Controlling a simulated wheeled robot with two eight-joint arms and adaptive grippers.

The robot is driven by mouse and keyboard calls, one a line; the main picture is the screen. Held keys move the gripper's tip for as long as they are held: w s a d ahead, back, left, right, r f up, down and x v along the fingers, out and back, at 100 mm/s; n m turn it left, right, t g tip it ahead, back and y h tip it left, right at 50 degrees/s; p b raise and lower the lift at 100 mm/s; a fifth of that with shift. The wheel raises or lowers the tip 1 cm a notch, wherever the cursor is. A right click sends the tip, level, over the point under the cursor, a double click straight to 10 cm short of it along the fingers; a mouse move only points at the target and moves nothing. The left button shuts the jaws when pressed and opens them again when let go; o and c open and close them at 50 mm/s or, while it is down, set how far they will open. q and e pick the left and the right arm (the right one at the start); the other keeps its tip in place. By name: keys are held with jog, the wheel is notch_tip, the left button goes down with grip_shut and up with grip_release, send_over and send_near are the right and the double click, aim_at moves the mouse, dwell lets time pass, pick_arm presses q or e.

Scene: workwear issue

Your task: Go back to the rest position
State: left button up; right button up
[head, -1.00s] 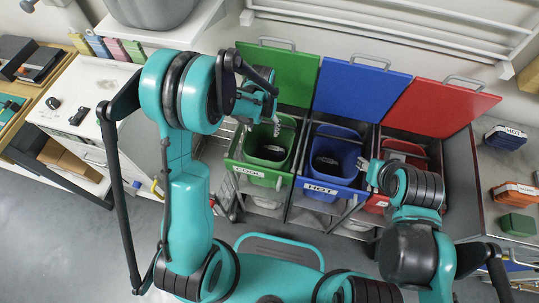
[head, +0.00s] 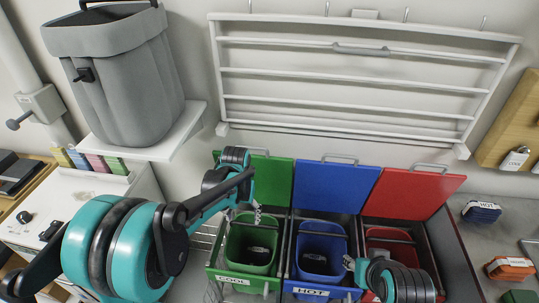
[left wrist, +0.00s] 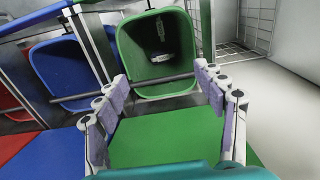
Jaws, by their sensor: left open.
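My left gripper (head: 257,214) is above the back edge of the green COOL bin (head: 232,250) in the head view. In the left wrist view its two fingers (left wrist: 162,95) are wide apart with nothing between them. The green bin (left wrist: 122,60) lies beyond the fingertips, with a small dark-and-white item (left wrist: 160,31) inside. My right gripper (head: 349,262) is small and partly hidden by its own arm, beside the blue HOT bin (head: 337,240). I cannot tell whether it is open or shut.
A red bin (head: 391,236) stands right of the blue one; green, blue and red lids stand open behind. A grey tub (head: 120,80) sits on a wall shelf (head: 190,125) at left. A white drying rack (head: 350,85) is on the wall. Labelled packs lie on the right counter (head: 465,225).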

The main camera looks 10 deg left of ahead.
pick_arm(q)
jog(key=s+a+r+t, duration=0.1)
jog(key=s+r+t, duration=0.2)
jog(key=s, duration=0.5)
jog(key=s+a+r+t, duration=0.1)
jog(key=s+r+t, duration=0.3)
jog(key=s, duration=0.5)
notch_tip(320, 180, up, 3)
jog(key=shift+a+f, duration=0.2)
jog(key=shift+a, duration=0.2)
